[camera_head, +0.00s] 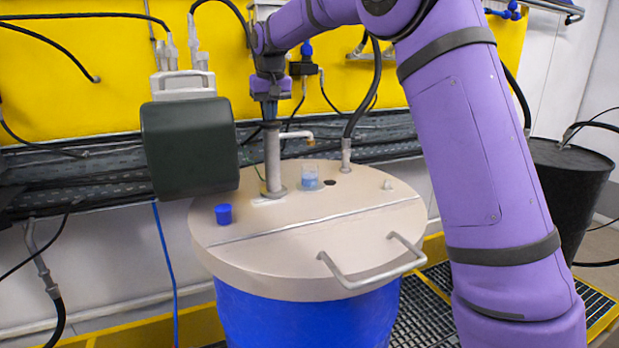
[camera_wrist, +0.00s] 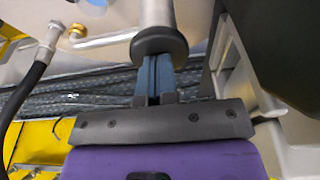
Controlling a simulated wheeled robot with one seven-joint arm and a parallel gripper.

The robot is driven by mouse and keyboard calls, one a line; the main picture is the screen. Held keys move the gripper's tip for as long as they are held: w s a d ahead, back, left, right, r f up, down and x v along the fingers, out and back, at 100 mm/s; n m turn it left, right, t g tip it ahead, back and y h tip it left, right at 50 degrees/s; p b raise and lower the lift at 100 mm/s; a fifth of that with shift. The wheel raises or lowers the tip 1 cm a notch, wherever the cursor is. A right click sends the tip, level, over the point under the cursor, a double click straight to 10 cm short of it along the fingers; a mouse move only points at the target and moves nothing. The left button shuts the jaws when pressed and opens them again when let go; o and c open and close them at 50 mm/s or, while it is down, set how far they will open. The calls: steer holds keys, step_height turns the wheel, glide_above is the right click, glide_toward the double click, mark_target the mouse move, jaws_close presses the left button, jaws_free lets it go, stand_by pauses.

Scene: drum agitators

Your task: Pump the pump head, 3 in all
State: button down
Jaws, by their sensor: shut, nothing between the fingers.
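The pump is an upright metal tube (camera_head: 272,160) on the beige drum lid, with a side spout (camera_head: 297,135). Its dark round pump head (camera_wrist: 160,42) shows in the wrist view on top of the metal post. My gripper (camera_head: 269,112) is shut and empty, pointing down right over the pump head. In the wrist view its closed blue-grey fingers (camera_wrist: 154,72) meet the head's edge, and they look to be touching or almost touching it. A small clear beaker with blue liquid (camera_head: 310,178) stands on the lid below the spout tip.
The lid (camera_head: 330,220) covers a blue drum (camera_head: 310,315) and has a bent handle (camera_head: 375,268). A dark box (camera_head: 190,148) hangs close left of the pump. A hose (camera_head: 366,95) rises to the right.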

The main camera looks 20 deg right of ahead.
steer(key=shift+r, duration=2.35)
steer(key=shift+f, duration=0.15)
steer(key=shift+f, duration=2.35)
steer(key=shift+r, duration=2.5)
steer(key=shift+r, duration=0.1)
